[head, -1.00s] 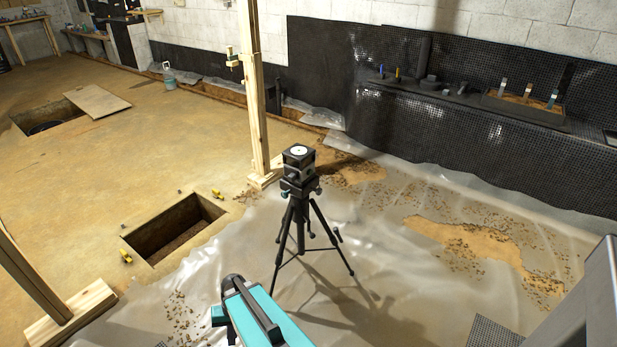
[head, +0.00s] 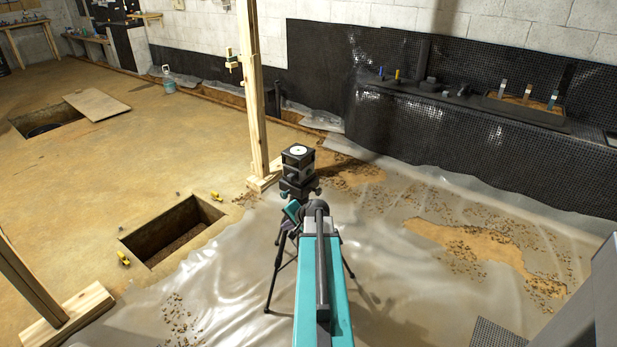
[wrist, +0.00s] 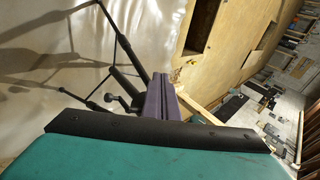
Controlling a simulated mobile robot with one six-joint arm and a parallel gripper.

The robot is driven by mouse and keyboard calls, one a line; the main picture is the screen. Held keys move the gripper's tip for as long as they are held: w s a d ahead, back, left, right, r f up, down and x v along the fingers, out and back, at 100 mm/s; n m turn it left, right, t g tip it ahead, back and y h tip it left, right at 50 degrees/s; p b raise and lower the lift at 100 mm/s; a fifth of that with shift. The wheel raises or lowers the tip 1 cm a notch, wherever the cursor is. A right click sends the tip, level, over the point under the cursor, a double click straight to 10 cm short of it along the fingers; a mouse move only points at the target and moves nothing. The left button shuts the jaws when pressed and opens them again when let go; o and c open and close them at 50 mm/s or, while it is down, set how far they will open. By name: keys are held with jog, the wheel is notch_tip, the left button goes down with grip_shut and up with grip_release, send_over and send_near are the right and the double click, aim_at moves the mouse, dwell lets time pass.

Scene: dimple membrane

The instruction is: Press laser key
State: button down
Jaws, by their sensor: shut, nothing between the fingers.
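The laser (head: 298,172) is a black boxy unit with teal knobs, upright on a black tripod (head: 277,270) in the middle of the head view. A pale round disc (head: 298,151) shows on its top; I cannot make out which part is the key. My gripper (head: 287,222) is just below the laser's body in the picture, in front of the tripod's upper part, and partly hidden by my wrist. In the wrist view, the purple fingers of my gripper (wrist: 160,88) are together and empty, with tripod legs (wrist: 122,50) beyond. The laser's body is not clear there.
A wooden post (head: 255,100) stands just behind and left of the laser. An open square pit (head: 172,230) lies to the left. Crumpled plastic sheeting (head: 400,290) with gravel covers the floor around the tripod. A black-clad ledge (head: 440,125) runs along the back wall.

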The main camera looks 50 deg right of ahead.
aim_at(310, 172)
jog(key=s+d+r+m+h, duration=0.2)
jog(key=s+d+r, duration=0.3)
jog(key=d, duration=0.4)
jog(key=s+d+r+m+t+h+b, duration=0.1)
jog(key=s+d+r+m+h, duration=0.1)
jog(key=s+d+r, duration=0.3)
jog(key=d+r+m, duration=0.1)
jog(key=d+r, duration=0.1)
jog(key=d, duration=0.2)
jog(key=shift+s+r+h, duration=0.3)
jog(key=shift+r+h, duration=0.05)
jog(key=shift+h, duration=0.05)
jog(key=shift+d, duration=0.1)
jog(key=w+p, duration=0.2)
jog(key=w, duration=0.6)
jog(key=shift+w+p, duration=0.35)
jog(key=shift+w, duration=0.05)
jog(key=shift+w, duration=0.85)
dwell(1.9)
jog(key=shift+s, duration=0.1)
dwell(0.3)
jog(key=shift+s, duration=0.75)
